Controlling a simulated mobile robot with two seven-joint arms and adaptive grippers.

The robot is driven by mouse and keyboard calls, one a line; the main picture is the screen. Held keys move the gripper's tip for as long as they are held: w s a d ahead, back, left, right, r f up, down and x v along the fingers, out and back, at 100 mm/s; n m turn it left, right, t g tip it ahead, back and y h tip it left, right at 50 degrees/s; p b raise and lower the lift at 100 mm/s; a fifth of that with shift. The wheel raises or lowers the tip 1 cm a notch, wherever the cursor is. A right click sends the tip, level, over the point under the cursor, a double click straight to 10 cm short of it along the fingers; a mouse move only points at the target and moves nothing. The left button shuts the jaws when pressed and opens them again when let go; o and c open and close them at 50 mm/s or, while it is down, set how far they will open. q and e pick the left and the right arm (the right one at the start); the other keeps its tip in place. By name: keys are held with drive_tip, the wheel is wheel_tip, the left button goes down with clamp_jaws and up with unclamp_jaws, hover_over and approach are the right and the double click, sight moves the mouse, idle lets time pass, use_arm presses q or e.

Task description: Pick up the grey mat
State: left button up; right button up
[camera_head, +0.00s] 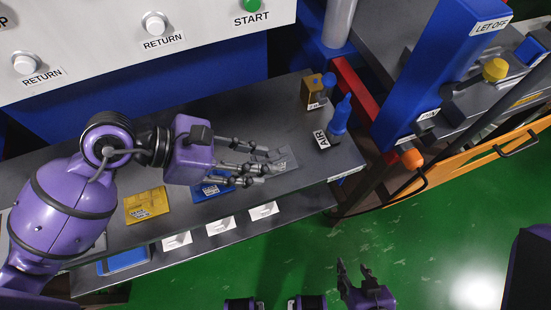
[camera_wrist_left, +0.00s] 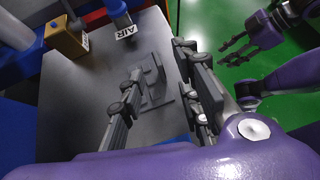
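The grey mat (camera_head: 286,160) lies on the dark bench towards its right part, partly hidden by my left fingers in the head view. In the left wrist view the grey mat (camera_wrist_left: 154,84) shows between my fingers, against the bench top. My left gripper (camera_head: 272,166) is open, its fingers spread over and beside the mat. The wrist view also shows the left gripper (camera_wrist_left: 157,58) with a gap between its fingers; whether they touch the mat I cannot tell. My right gripper (camera_head: 355,268) is open and empty, away from the bench over the green floor.
A yellow mat (camera_head: 147,205) and a blue mat (camera_head: 208,188) lie to the left on the bench. A blue AIR fitting (camera_head: 339,117) and a yellow block (camera_head: 313,92) stand behind the grey mat. White labelled holders (camera_head: 221,225) line the front edge.

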sight(274, 157)
use_arm(q)
drive_tip(key=x, duration=0.3)
drive_tip(key=shift+w+d+f, duration=0.1)
drive_tip(key=shift+d+f, duration=0.05)
drive_tip(key=shift+d, duration=0.05)
drive_tip(key=shift+c, duration=0.2)
clamp_jaws()
